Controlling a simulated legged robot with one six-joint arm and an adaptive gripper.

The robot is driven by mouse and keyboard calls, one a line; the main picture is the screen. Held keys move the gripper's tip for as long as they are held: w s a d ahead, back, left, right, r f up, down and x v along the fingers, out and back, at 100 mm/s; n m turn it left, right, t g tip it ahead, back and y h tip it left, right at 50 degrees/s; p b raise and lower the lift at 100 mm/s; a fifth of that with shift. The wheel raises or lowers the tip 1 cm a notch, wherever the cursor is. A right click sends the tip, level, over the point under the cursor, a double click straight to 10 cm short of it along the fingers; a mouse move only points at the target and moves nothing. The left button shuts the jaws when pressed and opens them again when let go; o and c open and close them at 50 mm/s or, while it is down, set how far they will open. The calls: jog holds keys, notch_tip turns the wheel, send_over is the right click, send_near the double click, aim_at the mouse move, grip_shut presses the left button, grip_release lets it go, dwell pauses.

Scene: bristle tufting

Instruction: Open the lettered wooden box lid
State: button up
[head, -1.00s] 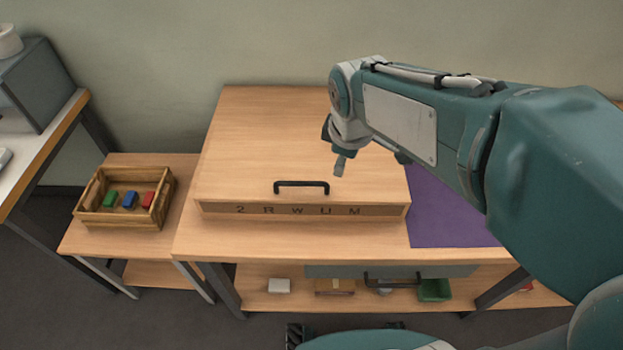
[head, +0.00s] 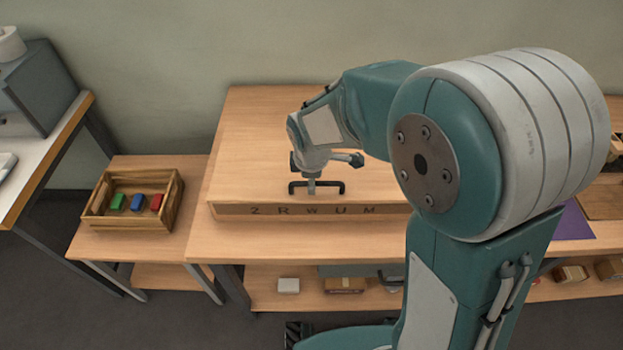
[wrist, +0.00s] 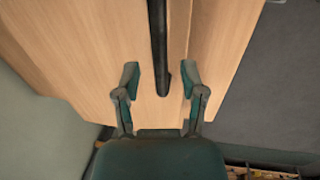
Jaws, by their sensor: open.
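The wooden box has a pale lid (head: 245,150), which lies closed. Its dark front strip (head: 230,209) reads "2 R W U M". The black bar handle (head: 338,185) is near the lid's front edge. My gripper (head: 311,188) is open and points down at the middle of the handle. In the wrist view the handle (wrist: 158,45) runs between the two open fingers of my gripper (wrist: 160,77), with a gap on each side. I cannot tell how far down the fingers reach or whether they touch the lid. My arm hides the box's right part.
A wooden crate (head: 95,213) with green, blue and red blocks stands on a low side table (head: 135,248) at left. A purple mat (head: 573,224) shows at right. The shelf (head: 262,296) below holds small items. The bench strip before the box is clear.

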jog(key=shift+f, duration=0.35)
jog(key=shift+d, duration=0.3)
grip_shut()
jog(key=shift+w, duration=0.1)
